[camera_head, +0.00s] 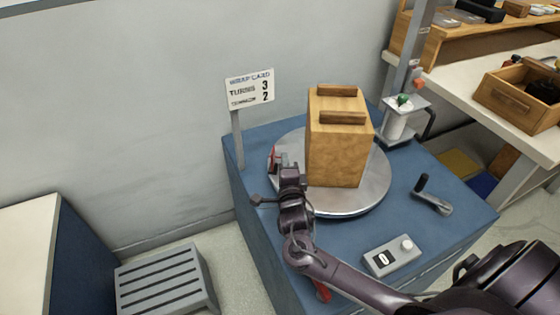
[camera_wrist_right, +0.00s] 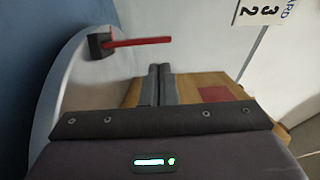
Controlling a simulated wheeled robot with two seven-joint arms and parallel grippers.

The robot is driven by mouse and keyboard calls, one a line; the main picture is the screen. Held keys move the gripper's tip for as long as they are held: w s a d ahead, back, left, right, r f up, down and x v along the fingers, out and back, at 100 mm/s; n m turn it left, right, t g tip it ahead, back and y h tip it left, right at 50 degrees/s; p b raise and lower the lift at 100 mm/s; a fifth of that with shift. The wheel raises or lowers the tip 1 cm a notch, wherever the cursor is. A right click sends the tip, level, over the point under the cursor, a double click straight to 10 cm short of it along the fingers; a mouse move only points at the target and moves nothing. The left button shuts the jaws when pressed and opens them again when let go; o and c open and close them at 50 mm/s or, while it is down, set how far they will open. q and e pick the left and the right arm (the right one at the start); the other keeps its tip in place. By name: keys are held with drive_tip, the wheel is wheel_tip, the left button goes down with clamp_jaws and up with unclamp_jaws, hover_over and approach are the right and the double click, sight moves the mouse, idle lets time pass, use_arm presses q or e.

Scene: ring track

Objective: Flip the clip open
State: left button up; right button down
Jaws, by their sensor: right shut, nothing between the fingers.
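The clip shows in the right wrist view as a red bar (camera_wrist_right: 140,42) fixed to a dark block (camera_wrist_right: 101,45) at the rim of the round grey turntable (camera_head: 345,208). In the head view the clip's red part (camera_head: 273,159) shows at the turntable's left edge, partly covered by my gripper. My right gripper (camera_head: 285,168) is shut and empty beside it. In the wrist view its closed fingertips (camera_wrist_right: 160,70) lie just below the red bar; I cannot tell whether they touch it. My left gripper is not in view.
A wooden block (camera_head: 335,150) stands on the turntable, close to my right gripper. A sign (camera_head: 250,88), a crank (camera_head: 432,195), a counter box (camera_head: 390,256) and a post with a spool (camera_head: 398,122) surround it on the blue bench (camera_head: 460,215). A slatted grey stool (camera_head: 160,283) stands left.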

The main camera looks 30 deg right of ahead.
drive_tip(key=shift+w+a, duration=0.4)
drive_tip(key=shift+a, duration=0.15)
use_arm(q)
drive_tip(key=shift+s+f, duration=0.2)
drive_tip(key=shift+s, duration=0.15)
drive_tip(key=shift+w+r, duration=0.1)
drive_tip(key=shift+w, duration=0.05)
use_arm(e)
drive_tip(key=shift+a, duration=0.1)
